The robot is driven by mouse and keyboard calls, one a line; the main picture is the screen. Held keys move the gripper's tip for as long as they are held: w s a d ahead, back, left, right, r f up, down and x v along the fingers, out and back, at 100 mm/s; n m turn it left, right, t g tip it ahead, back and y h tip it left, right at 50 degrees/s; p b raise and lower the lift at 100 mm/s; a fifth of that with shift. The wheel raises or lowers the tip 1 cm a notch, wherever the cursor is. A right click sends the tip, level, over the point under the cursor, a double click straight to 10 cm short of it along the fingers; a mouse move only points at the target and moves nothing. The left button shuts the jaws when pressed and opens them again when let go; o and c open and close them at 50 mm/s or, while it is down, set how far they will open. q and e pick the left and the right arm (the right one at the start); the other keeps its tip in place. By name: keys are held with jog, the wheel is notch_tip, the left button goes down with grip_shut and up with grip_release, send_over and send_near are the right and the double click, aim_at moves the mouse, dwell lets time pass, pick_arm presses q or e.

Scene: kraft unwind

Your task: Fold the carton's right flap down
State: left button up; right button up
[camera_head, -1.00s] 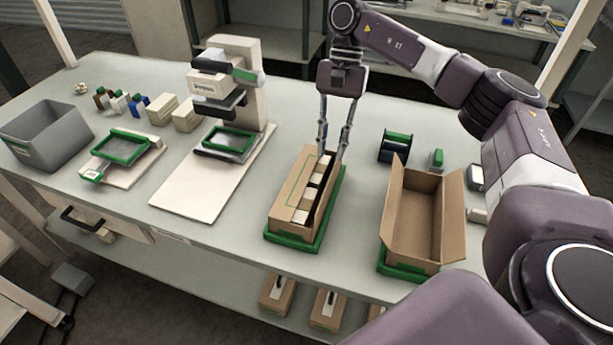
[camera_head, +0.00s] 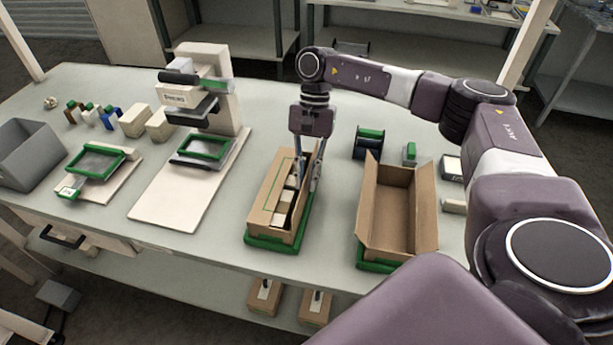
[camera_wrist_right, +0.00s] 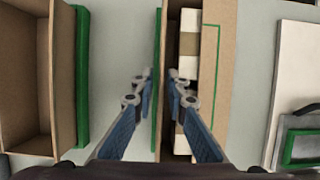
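The carton (camera_head: 266,205) stands on a green-edged tray (camera_head: 270,244), with several pale boxes (camera_head: 284,210) showing through its open right part. Its left flap, marked with a green line, lies over the left part; it also shows in the wrist view (camera_wrist_right: 217,65). On the right side a narrow brown upright edge (camera_wrist_right: 163,40) shows nearly edge-on in the wrist view. I cannot clearly tell flap from wall there. My right gripper (camera_head: 308,180) points down at the carton's right side, fingers apart, one on each side of that edge in the wrist view. My left gripper is not in view.
A second open, empty carton (camera_head: 398,215) stands to the right on a green tray. A dark green-topped holder (camera_head: 368,142) is behind it. A press-like machine (camera_head: 205,90) and a grey bin (camera_head: 25,155) are to the left. Bare table lies between the two cartons.

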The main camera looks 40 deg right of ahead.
grip_shut()
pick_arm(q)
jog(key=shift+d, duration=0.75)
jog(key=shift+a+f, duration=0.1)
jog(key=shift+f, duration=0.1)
pick_arm(e)
jog(key=shift+w+a, duration=0.1)
jog(key=shift+a, duration=0.05)
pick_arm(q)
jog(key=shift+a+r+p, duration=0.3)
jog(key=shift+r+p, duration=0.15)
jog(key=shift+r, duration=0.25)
pick_arm(e)
jog(key=shift+w+a+f+m+g+h, duration=0.1)
jog(key=shift+w+a+m+g+h, duration=0.15)
jog(key=shift+g+h, duration=0.5)
jog(key=shift+w+a+f+m+g+h, duration=0.15)
jog(key=shift+w+m+g+h, duration=0.1)
jog(key=shift+g+h, duration=0.5)
jog(key=shift+w+a+r+m+g+h, duration=0.1)
jog(key=shift+w+a+m+g+h, duration=0.15)
jog(key=shift+g+h, duration=0.45)
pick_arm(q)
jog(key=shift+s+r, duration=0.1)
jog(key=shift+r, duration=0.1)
pick_arm(e)
jog(key=shift+f+g, duration=0.15)
jog(key=shift+g, duration=0.25)
jog(key=shift+o, duration=1.7)
grip_release()
